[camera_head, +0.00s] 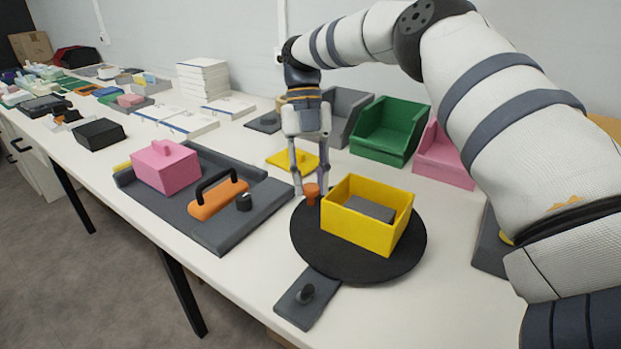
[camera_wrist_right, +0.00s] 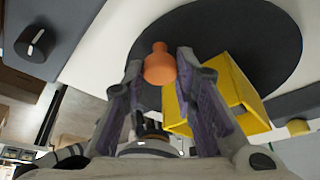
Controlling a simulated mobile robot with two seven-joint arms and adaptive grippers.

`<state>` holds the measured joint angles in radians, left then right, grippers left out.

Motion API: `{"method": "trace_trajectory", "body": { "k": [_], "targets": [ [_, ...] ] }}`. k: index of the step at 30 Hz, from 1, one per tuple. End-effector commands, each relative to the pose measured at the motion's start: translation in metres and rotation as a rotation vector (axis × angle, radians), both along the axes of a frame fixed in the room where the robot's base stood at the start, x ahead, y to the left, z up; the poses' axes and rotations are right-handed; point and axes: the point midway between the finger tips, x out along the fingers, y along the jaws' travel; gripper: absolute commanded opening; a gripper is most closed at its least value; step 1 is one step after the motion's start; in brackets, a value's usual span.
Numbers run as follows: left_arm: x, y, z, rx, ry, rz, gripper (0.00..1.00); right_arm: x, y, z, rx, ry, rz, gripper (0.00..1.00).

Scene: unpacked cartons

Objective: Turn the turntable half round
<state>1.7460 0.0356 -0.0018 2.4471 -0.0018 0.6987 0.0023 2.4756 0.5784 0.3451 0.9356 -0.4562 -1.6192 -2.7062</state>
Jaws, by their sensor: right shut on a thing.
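The turntable (camera_head: 375,268) is a round black disc on the white table; its dark surface also shows in the right wrist view (camera_wrist_right: 262,38). A yellow open box (camera_head: 360,230) with a grey piece inside stands on it, and the box shows in the wrist view (camera_wrist_right: 238,82). An orange knob (camera_head: 311,189) stands at the disc's far left edge; the wrist view shows it (camera_wrist_right: 159,66) between the fingers. My right gripper (camera_head: 311,187) reaches down from above and is shut on the orange knob. My left gripper is not in view.
A grey tray (camera_head: 235,235) with a pink box (camera_head: 165,166) and an orange handled block (camera_head: 217,199) lies left of the turntable. A grey plate with a dark knob (camera_head: 306,296) sits at its front. Green (camera_head: 385,133) and pink (camera_head: 443,160) bins stand behind.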

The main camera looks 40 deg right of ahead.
Motion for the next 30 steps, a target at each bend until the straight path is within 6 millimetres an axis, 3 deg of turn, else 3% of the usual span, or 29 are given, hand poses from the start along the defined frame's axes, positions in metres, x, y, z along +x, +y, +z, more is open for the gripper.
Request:
{"method": "trace_trajectory", "body": {
  "k": [3, 4, 6, 17, 24, 30],
  "targets": [
    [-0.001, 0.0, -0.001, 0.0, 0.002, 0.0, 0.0, -0.002, 0.0, -0.004, -0.001, 0.01, -0.001, 0.0],
    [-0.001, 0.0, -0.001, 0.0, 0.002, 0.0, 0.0, -0.002, 0.0, -0.004, -0.001, 0.01, -0.001, 0.28],
    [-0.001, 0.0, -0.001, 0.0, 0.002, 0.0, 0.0, -0.002, 0.0, -0.004, -0.001, 0.01, -0.001, 0.44],
    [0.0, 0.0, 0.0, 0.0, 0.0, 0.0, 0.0, 0.001, -0.001, 0.003, -0.001, 0.002, -0.001, 0.45],
    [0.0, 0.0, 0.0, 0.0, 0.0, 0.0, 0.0, 0.017, -0.01, 0.045, -0.003, 0.001, -0.003, 0.45],
    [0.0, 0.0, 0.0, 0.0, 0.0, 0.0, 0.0, 0.018, -0.019, 0.056, -0.001, 0.02, -0.028, 0.45]
  ]
}}
